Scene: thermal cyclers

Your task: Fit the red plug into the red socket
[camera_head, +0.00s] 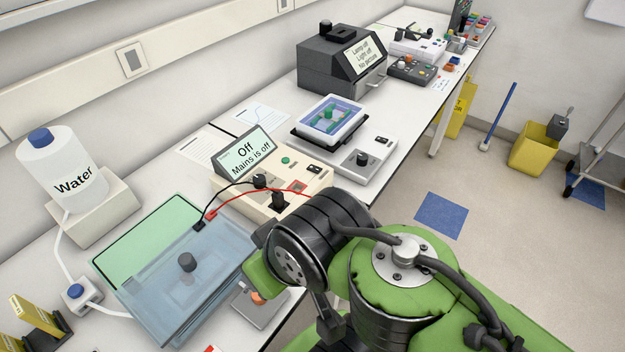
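A beige power supply (240,188) stands on the bench, its display reading "Off, Mains is off". A small red square on its top right looks like the red socket (298,187). A red lead (238,205) runs from the clear gel tank across the front of the supply towards my arm. I cannot make out the red plug at its end. A black lead (229,190) runs from the tank to a black plug (260,181) at the supply. My arm's green and black links fill the lower middle and right. I cannot see my gripper's fingertips.
The blue-tinted gel tank (160,310) stands at the front left, near a water bottle (62,170). A tray device (331,119) and a dark imaging box (340,62) stand farther back. Open floor (400,180) lies to the right.

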